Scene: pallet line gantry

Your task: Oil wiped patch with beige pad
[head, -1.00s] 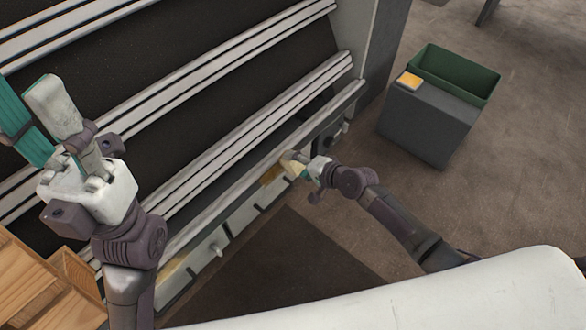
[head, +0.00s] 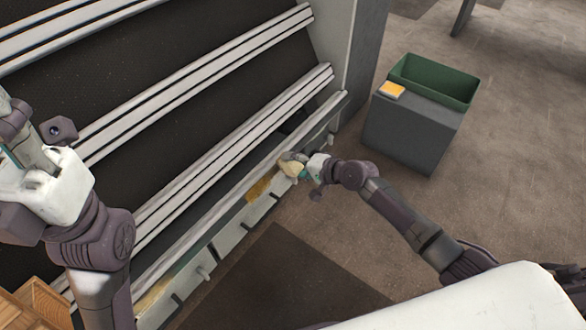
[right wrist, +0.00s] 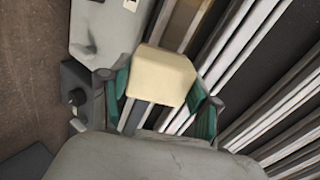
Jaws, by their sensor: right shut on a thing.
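The beige pad (right wrist: 161,75) is a small block between the green-lined fingers of my right gripper (right wrist: 160,88) in the right wrist view. In the head view the pad (head: 290,168) is at the front face of the line's edge rail, right beside a yellowish-brown patch (head: 262,186). I cannot tell whether the pad touches the surface. Another yellowish patch (head: 152,294) lies lower left on the same face. My left gripper (head: 14,135) is at the left edge, partly cut off, and its opening is unclear.
A dark grey cabinet (head: 408,135) stands to the right, with a yellow-orange pad (head: 392,90) on top and a green bin (head: 435,82) behind. Pale rails (head: 205,160) run diagonally over the line. A wooden crate (head: 40,302) is at lower left. A dark mat (head: 275,280) lies on the floor.

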